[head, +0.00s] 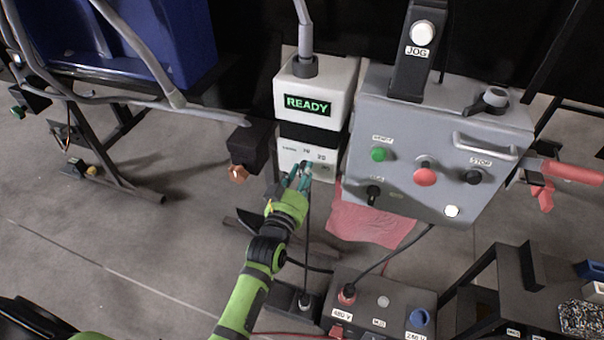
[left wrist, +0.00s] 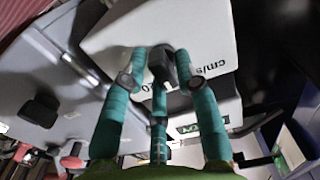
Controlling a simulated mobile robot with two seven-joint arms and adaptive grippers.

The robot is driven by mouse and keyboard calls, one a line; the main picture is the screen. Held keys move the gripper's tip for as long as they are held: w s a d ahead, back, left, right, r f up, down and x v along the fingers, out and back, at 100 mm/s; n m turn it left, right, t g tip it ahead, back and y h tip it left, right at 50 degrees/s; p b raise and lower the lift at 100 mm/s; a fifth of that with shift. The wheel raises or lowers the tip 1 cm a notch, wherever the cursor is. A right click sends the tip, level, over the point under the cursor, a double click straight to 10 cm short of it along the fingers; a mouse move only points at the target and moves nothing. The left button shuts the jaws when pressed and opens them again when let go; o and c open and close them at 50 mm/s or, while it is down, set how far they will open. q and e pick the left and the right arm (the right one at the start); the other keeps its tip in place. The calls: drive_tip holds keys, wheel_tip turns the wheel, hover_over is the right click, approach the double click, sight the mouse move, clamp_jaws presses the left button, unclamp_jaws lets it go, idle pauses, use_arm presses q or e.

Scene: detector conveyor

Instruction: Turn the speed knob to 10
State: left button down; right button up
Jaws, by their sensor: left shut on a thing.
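The speed knob (left wrist: 162,62) is a small dark knob on the white face of a control box (head: 326,82). In the head view the box shows a green READY display (head: 308,105), with a scale below it; 20 can be read there, other marks are small. My left gripper (head: 303,172) is at the lower part of this face. In the left wrist view its teal fingers (left wrist: 165,75) are shut around the dark knob. The fingers hide part of the knob and the scale, so I cannot tell the knob's setting. My right gripper is not in view.
A grey control panel (head: 445,130) with a green button, a red button and black knobs stands right of the white box. A dark block (head: 248,148) sticks out to the left. Below are a red cloth (head: 368,226) and a socket box (head: 385,300) with cables.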

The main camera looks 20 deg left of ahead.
use_arm(q)
drive_tip(key=c, duration=1)
unclamp_jaws()
drive_tip(key=shift+d+f, duration=0.15)
drive_tip(key=shift+d, duration=0.05)
drive_tip(key=shift+c, duration=0.2)
drive_tip(key=s, duration=1.2)
drive_tip(key=shift+a, duration=0.2)
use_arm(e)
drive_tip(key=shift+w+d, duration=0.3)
